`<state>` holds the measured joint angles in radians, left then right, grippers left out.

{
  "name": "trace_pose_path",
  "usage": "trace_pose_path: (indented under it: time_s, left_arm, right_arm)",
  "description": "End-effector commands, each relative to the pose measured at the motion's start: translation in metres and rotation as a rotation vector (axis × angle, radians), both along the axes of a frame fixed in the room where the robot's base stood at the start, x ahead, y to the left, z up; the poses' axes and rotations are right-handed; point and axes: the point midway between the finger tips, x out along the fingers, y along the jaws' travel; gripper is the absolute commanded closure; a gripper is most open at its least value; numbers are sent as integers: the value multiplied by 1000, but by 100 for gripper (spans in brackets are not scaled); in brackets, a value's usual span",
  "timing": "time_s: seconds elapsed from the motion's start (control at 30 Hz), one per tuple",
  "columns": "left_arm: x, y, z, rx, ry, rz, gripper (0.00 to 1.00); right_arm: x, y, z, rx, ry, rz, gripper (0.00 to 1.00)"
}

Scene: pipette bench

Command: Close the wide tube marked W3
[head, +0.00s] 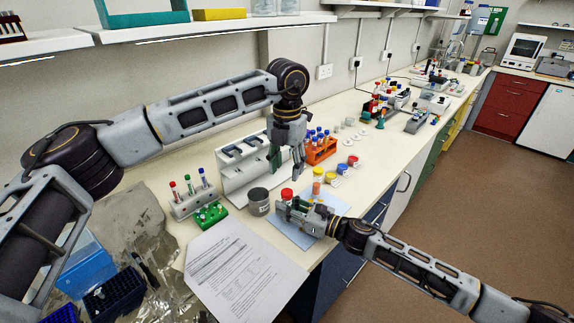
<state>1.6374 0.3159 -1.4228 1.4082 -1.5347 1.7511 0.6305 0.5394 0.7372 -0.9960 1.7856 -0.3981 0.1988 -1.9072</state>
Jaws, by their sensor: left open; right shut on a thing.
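My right gripper (284,207) is low over the blue mat (293,235). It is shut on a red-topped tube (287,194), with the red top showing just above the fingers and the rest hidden. A wide tube with a yellow top and orange body (317,182) stands upright just behind the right gripper. My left gripper (287,166) is open, empty and pointing down, higher up and behind the red top. Loose-looking caps or low pots in red (353,160), blue (342,168) and yellow (330,175) sit in a row to the right. I cannot read any W3 mark.
A grey cup (258,202) stands left of the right gripper, by a white pipette stand (232,180). An orange rack (320,152) of blue-capped tubes is behind. A grey tube rack (188,204), green rack (211,215) and printed sheet (240,270) lie left and front.

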Motion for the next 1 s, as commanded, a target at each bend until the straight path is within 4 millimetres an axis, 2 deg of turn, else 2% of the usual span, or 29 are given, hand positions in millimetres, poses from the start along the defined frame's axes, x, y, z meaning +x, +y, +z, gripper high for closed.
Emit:
trace_pose_path:
  time_s: [1.0]
  left_arm:
    - [0, -1, 0, -2, -3, 793, 53]
  right_arm:
    - [0, 0, 0, 0, 0, 0, 100]
